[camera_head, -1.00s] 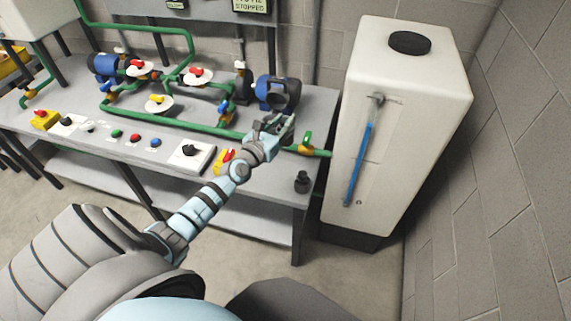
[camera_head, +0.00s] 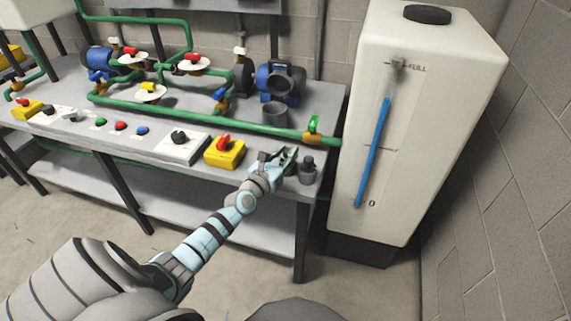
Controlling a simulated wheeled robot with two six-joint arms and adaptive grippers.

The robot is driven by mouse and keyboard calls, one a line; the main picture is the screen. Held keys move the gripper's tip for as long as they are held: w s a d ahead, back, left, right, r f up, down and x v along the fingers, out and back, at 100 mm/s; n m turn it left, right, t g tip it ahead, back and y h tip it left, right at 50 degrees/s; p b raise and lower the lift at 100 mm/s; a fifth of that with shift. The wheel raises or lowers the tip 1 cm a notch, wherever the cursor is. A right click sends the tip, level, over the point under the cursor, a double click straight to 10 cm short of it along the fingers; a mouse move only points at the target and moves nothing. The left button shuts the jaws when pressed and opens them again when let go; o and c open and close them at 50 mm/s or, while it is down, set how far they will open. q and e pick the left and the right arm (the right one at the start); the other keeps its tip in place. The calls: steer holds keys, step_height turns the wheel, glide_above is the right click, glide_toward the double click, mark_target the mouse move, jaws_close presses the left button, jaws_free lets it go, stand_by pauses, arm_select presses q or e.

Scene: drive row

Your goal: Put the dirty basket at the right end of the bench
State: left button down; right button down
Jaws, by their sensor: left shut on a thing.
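My left gripper (camera_head: 281,160) is low over the right end of the bench (camera_head: 258,187), near its front edge. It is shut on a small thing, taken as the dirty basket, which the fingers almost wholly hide. I cannot tell whether it touches the bench top. Just right of the fingers a dark, knobbed piece (camera_head: 307,172) stands upright on the bench. An open dark grey pot (camera_head: 275,113) stands behind, in front of the blue pump (camera_head: 280,82). My right gripper is not in view.
A green pipe (camera_head: 255,132) with a green-handled valve (camera_head: 313,127) runs behind the gripper. A yellow box with a red switch (camera_head: 225,152) is to its left. A tall white tank (camera_head: 415,120) stands close beyond the bench's right end.

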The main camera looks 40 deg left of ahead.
arm_select(q)
steer(key=shift+r, duration=0.1)
steer(key=c, duration=1.7)
jaws_free()
steer(key=shift+f, duration=0.2)
steer(key=o, duration=0.4)
steer(key=shift+r, duration=0.1)
